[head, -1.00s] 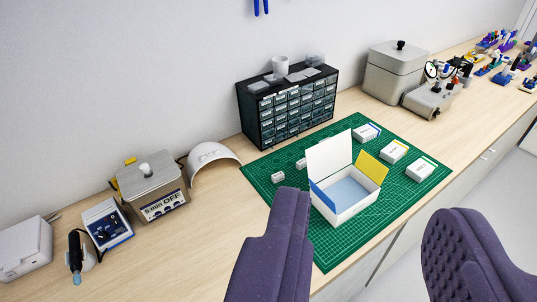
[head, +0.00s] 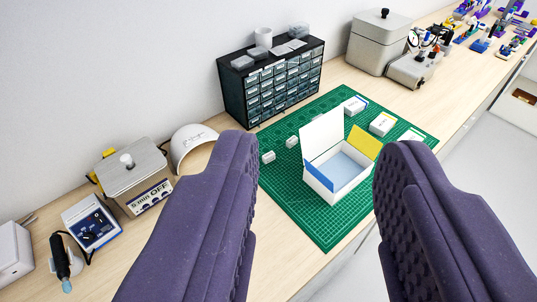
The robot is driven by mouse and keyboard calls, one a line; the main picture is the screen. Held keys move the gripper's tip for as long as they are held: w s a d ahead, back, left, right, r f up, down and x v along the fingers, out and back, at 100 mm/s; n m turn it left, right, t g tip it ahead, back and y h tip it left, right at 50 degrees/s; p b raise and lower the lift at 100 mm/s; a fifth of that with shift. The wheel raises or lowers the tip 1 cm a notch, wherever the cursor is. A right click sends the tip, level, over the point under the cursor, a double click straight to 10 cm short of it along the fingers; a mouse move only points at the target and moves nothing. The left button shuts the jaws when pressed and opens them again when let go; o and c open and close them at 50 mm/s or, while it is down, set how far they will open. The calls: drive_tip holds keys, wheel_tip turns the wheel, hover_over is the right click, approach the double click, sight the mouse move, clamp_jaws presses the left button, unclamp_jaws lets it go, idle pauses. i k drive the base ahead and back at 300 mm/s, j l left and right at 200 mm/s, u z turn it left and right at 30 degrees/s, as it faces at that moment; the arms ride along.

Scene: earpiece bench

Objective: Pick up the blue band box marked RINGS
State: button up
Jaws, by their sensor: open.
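A small white box with a blue band (head: 355,105) lies on the back right part of the green cutting mat (head: 318,228). Its print is too small to read. A white box with a yellow band (head: 383,124) lies in front of it. A third white box (head: 414,136) is partly hidden by my right finger. A larger open white box (head: 350,190) with blue and yellow flaps stands mid-mat. My gripper (head: 316,148) has two purple padded fingers, spread wide and empty. They appear on either side of the open box, with the small blue-band box seen beyond them.
Two small white blocks (head: 268,157) lie on the mat's left part. A drawer cabinet (head: 272,90) stands behind the mat. A grey lidded pot (head: 378,42) and a small machine (head: 415,68) stand back right. Bench devices (head: 135,180) stand at left.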

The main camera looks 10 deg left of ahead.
sight(354, 106)
drive_tip(key=i+l+u, duration=0.2)
drive_tip(key=i+l, duration=0.2)
drive_tip(key=l, duration=0.2)
drive_tip(key=i+l+u, duration=0.1)
drive_tip(key=l, duration=0.25)
drive_tip(key=i+l+u, duration=0.1)
drive_tip(key=l, duration=0.25)
drive_tip(key=i+l+u, duration=0.1)
drive_tip(key=i+l, duration=0.15)
drive_tip(key=l+z, duration=0.1)
drive_tip(key=z, duration=0.25)
drive_tip(key=i+l, duration=0.4)
drive_tip(key=i+l+u, duration=0.1)
drive_tip(key=i+l, duration=0.35)
drive_tip(key=l, duration=0.15)
drive_tip(key=i+l, duration=0.4)
drive_tip(key=l, duration=0.15)
